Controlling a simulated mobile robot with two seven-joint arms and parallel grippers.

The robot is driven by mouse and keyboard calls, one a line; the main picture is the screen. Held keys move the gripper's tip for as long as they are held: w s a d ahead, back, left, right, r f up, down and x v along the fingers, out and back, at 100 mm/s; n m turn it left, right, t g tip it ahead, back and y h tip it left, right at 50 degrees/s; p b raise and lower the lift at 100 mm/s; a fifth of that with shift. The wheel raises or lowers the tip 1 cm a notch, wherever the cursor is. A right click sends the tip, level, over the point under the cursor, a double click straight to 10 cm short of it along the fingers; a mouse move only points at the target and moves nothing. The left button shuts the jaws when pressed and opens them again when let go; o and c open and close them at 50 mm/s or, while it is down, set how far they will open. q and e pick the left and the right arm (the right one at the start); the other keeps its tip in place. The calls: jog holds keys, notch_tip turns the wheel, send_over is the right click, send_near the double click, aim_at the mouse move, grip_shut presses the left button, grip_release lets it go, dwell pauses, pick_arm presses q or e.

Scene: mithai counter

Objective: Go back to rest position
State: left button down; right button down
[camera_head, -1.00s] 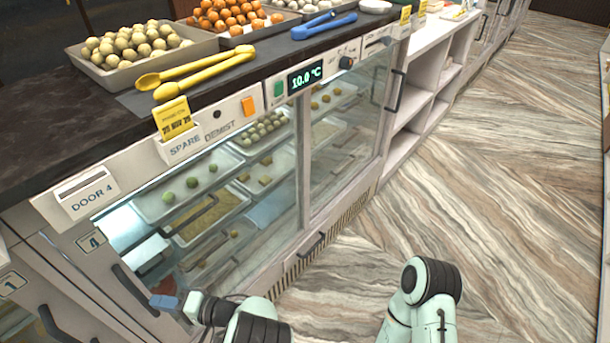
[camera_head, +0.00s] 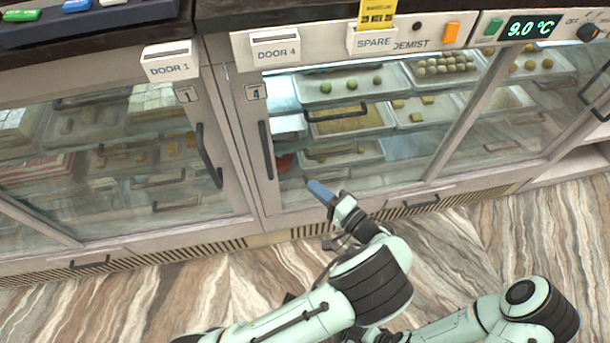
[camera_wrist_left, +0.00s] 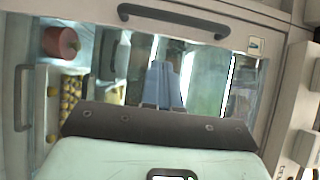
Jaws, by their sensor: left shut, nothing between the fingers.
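My left gripper (camera_head: 320,190) has blue fingertips that are closed together with nothing between them. In the head view it is in front of the lower part of the glass door marked 4, below and right of that door's dark handle (camera_head: 265,150). In the left wrist view the blue fingers (camera_wrist_left: 163,85) point toward the glass, with the door handle (camera_wrist_left: 172,20) across the top. I cannot tell whether the fingertips touch the glass. My right arm shows in part at the lower right of the head view; its gripper is not visible.
The display case's doors 1 (camera_head: 168,62) and 4 (camera_head: 274,46) look shut. Trays of sweets (camera_head: 350,86) sit behind the glass. A dark countertop (camera_head: 100,22) runs above. The striped floor (camera_head: 480,240) in front of the case is clear apart from my arms.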

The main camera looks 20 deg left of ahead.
pick_arm(q)
jog(key=shift+v, duration=0.95)
jog(key=s+a+f+g+h+p, duration=0.2)
jog(key=s+a+f+g+h, duration=0.25)
jog(key=s+f, duration=0.4)
jog(key=s+a+f+g+h+p, duration=0.2)
jog(key=s+a+f+g+h, duration=0.15)
jog(key=s+f+g, duration=0.45)
jog(key=s+d+f+n+h+p, duration=0.35)
jog(key=s+d+h, duration=0.25)
jog(key=s+h, duration=0.4)
jog(key=r+n+t+p, duration=0.1)
jog(key=w+d+r+n+t+h+p, duration=0.1)
jog(key=n+t, duration=0.1)
jog(key=r+n+t+h+p, duration=0.1)
jog(key=n+p, duration=0.1)
jog(key=shift+w+d+r+t, duration=0.15)
jog(key=shift+d+r+t, duration=0.05)
jog(key=shift+d+t, duration=0.15)
